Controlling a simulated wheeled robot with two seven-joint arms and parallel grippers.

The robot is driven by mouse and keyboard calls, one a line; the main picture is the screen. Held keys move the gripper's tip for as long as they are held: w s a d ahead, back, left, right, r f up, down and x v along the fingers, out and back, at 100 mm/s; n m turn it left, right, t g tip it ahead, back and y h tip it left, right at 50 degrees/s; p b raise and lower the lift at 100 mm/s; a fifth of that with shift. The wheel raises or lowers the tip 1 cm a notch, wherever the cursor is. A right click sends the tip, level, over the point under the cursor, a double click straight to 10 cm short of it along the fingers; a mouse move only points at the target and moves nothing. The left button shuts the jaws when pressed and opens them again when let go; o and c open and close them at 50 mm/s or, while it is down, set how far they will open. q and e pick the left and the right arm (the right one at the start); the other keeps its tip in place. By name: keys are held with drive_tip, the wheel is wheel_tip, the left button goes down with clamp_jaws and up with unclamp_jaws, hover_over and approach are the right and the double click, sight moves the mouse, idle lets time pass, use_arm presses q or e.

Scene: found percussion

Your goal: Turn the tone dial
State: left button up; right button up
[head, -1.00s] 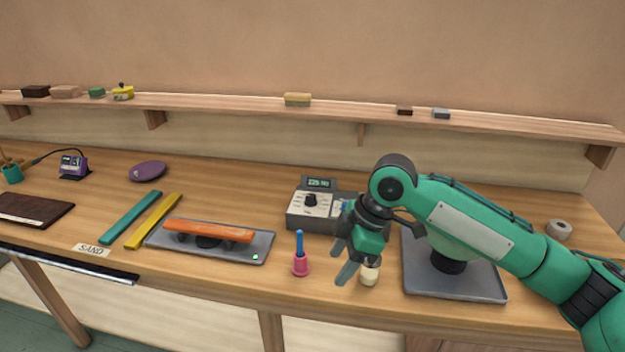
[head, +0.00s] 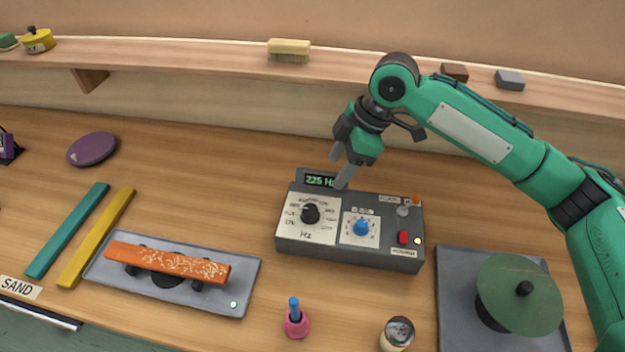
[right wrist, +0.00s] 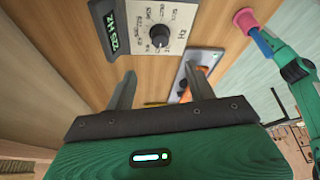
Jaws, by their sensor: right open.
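The grey tone box (head: 345,250) stands on the bench. Its black tone dial (head: 311,213) sits on a white Hz scale, left of a smaller blue knob (head: 361,227). The green display (head: 319,181) reads about 225 Hz. My right gripper (head: 339,168) is open and empty above the box's back edge, apart from the dial. In the right wrist view the dial (right wrist: 160,35) shows just beyond and between the open fingers (right wrist: 158,74).
A pink holder with a blue stick (head: 296,322) and a small pale jar (head: 397,334) stand in front of the box. An orange bar on a grey plate (head: 215,305) is to the left. A green disc (head: 519,295) stands over a tray at right.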

sight(311, 208)
drive_tip(key=p+x, duration=0.2)
drive_tip(key=x, duration=1)
drive_tip(key=shift+f+p, duration=0.1)
drive_tip(key=shift+p, duration=0.25)
drive_tip(key=shift+a+f, duration=0.25)
drive_tip(key=shift+f, duration=0.45)
drive_tip(key=c, duration=1)
drive_tip(key=shift+o, duration=0.2)
drive_tip(key=m+p, duration=0.1)
drive_tip(key=p, duration=0.1)
drive_tip(key=m+t+p, duration=0.1)
drive_tip(key=p, duration=0.1)
drive_tip(key=shift+s+r+m, duration=0.15)
drive_tip(key=shift+r+m, duration=0.1)
drive_tip(key=shift+m, duration=0.15)
drive_tip(key=shift+m+t+p, duration=0.5)
drive_tip(key=shift+m+p, duration=0.6)
drive_tip(key=shift+p, duration=0.1)
use_arm(q)
wheel_tip(311, 208, up, 10)
drive_tip(key=shift+s+p, duration=0.3)
drive_tip(key=shift+p, duration=0.1)
use_arm(e)
drive_tip(key=shift+f+m, duration=0.15)
drive_tip(key=shift+m, duration=0.35)
